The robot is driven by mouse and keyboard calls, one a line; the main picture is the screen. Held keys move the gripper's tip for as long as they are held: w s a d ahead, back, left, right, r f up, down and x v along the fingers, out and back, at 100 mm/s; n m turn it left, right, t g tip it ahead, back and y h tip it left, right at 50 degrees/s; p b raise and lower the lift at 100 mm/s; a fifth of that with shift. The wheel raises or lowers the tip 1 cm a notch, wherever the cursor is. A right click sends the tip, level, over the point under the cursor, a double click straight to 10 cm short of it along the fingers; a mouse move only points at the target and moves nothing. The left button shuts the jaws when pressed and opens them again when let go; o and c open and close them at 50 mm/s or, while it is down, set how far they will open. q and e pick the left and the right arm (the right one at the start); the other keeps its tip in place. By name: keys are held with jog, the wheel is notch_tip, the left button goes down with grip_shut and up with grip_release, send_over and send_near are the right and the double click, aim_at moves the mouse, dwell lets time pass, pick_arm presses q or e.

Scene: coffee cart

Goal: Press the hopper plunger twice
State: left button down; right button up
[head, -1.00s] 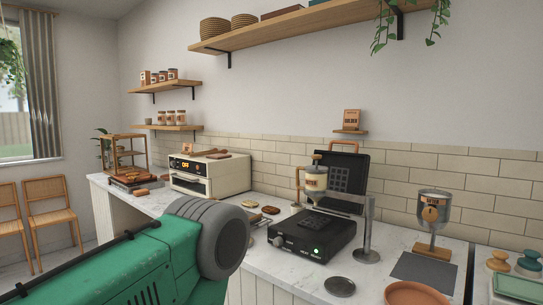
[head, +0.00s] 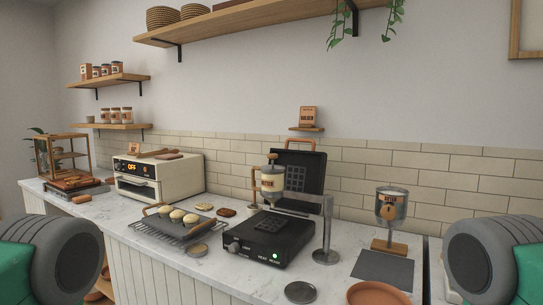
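I cannot tell from the labels which one the task names. My green arms with grey round joints show at the lower left and lower right corners, apart from both hoppers. Neither gripper's fingers are in view.
A steel post (head: 326,235) stands between the two hoppers. A wire rack (head: 173,228) with round pastries, a toaster oven (head: 160,181) and a terracotta dish (head: 377,294) are on the counter. A dark mat (head: 383,270) lies before the right hopper. Shelves hang above.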

jog(key=shift+a+r, duration=0.1)
jog(key=shift+a, duration=0.15)
